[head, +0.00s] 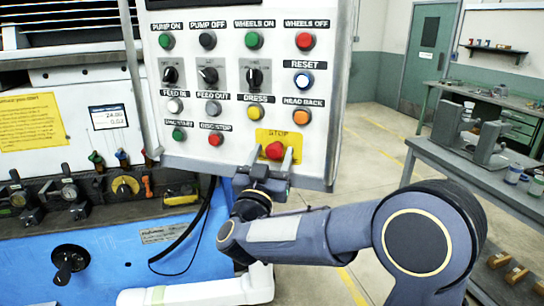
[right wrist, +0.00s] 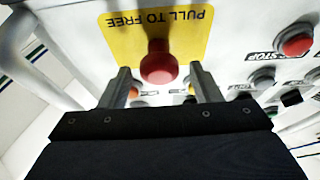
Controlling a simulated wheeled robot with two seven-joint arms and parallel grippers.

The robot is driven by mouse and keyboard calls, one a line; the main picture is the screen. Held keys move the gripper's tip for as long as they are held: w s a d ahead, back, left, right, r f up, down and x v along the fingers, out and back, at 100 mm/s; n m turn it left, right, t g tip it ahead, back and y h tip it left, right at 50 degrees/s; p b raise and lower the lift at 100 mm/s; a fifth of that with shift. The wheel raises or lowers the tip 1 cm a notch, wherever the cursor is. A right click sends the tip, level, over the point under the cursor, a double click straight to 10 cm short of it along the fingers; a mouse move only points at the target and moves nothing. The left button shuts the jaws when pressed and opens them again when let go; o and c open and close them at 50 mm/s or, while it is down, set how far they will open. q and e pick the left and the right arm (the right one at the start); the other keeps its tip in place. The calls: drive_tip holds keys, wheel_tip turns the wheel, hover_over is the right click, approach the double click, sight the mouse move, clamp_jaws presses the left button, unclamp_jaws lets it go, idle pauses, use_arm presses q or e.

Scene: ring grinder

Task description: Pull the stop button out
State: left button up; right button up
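The red stop button (head: 274,150) sits on a yellow plate (head: 275,137) at the bottom right of the control panel. In the right wrist view the red button (right wrist: 158,65) shows in front of its yellow plate (right wrist: 110,35), marked "PULL TO FREE". My right gripper (head: 272,160) is open just below and in front of the button. In the right wrist view its two fingers (right wrist: 158,85) stand apart on either side of the button's lower part, with gaps to it. Whether the fingertips reach past the button head is hard to tell. My left gripper is not in view.
The panel (head: 225,140) carries several other buttons and knobs, with the orange head back button (head: 302,116) and red disc stop button (head: 215,139) nearby. A blue machine (head: 120,255) stands at left. A grey bench (head: 485,170) stands at right.

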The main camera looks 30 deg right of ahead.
drive_tip(key=shift+s+a+f, duration=0.15)
drive_tip(key=shift+f, duration=0.05)
drive_tip(key=b+v, duration=0.2)
drive_tip(key=v, duration=0.5)
drive_tip(key=shift+b, duration=0.35)
